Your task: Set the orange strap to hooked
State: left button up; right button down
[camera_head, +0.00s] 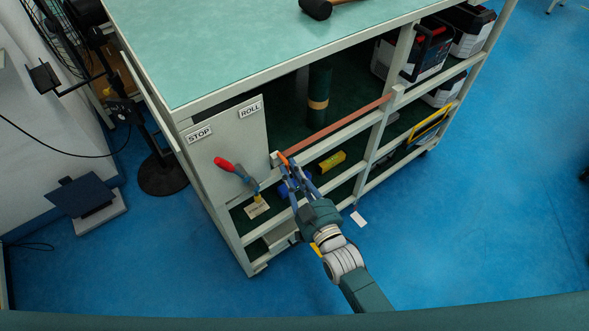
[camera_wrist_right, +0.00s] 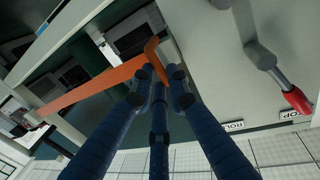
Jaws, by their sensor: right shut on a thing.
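The orange strap (camera_head: 336,124) runs across the front of the bench's open shelf bay, from the right post to the panel edge at the left. In the wrist view the strap (camera_wrist_right: 95,88) is a flat orange band that ends in a curved orange tip. My right gripper (camera_head: 286,164) is at the strap's left end, its fingers closed on this tip. In the wrist view the right gripper (camera_wrist_right: 160,78) has its fingertips together at the orange tip, beside a light block on the panel edge (camera_wrist_right: 170,52). Whether the tip is hooked there cannot be told. My left gripper is not in view.
A panel with labels STOP (camera_head: 199,135) and ROLL (camera_head: 250,109) and a red-handled lever (camera_head: 236,171) is left of the gripper. Below are a yellow item (camera_head: 332,162) and shelf rails. A dark mallet (camera_head: 316,9) lies on the green bench top (camera_head: 220,45). Blue floor is clear at right.

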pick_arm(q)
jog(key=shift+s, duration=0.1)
pick_arm(e)
jog(key=shift+s+a, duration=0.15)
jog(key=c, duration=1.7)
grip_release()
jog(key=shift+o, duration=0.2)
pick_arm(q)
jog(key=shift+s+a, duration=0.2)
pick_arm(e)
jog(key=v, duration=1.2)
